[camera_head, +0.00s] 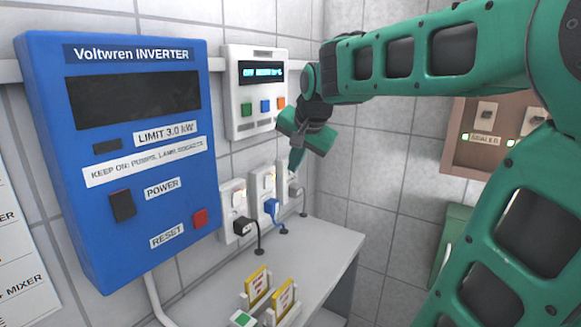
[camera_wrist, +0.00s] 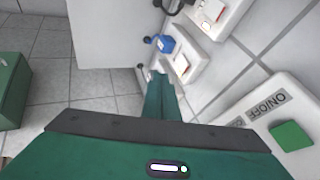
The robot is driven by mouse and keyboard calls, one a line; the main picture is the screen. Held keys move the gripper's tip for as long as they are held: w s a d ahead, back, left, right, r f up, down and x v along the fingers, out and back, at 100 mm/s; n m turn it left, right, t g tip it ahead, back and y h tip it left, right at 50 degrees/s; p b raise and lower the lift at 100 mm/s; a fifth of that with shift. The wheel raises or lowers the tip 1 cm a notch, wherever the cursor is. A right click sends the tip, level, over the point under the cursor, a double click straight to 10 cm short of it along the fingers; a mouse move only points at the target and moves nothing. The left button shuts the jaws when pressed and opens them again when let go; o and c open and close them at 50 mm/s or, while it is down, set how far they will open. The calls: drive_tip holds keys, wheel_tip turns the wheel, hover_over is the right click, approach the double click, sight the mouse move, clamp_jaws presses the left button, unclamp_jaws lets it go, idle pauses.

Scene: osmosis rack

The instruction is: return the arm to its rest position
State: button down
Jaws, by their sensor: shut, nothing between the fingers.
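My green arm (camera_head: 410,55) reaches in from the right and bends down at the wrist. My gripper (camera_head: 295,165) points down in front of the wall outlets, below and right of the white control box. Its green fingers are together and hold nothing. In the wrist view the closed fingers (camera_wrist: 160,90) point toward the outlets and the bench top. I cannot tell whether the fingertips touch anything.
A blue inverter (camera_head: 130,150) and a white control box (camera_head: 257,95) hang on the tiled wall. Outlets hold a black plug (camera_head: 243,227) and a blue plug (camera_head: 272,207). The bench (camera_head: 325,240) carries yellow-marked holders (camera_head: 257,288). A brown switch panel (camera_head: 492,130) is at right.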

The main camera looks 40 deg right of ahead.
idle(0.3)
drive_tip(key=s+f+n+g, duration=0.2)
drive_tip(key=s+f, duration=0.4)
drive_tip(key=s, duration=0.3)
drive_tip(key=s+a+f+n+g+y, duration=0.1)
drive_tip(key=s+f+n+g, duration=0.1)
drive_tip(key=s+f, duration=0.4)
drive_tip(key=s+a+f+n+g+y, duration=0.1)
drive_tip(key=s+f, duration=0.5)
drive_tip(key=s, duration=0.7)
drive_tip(key=shift+a+f+n+g, duration=0.25)
drive_tip(key=shift+n+g, duration=0.35)
drive_tip(key=shift+g, duration=0.3)
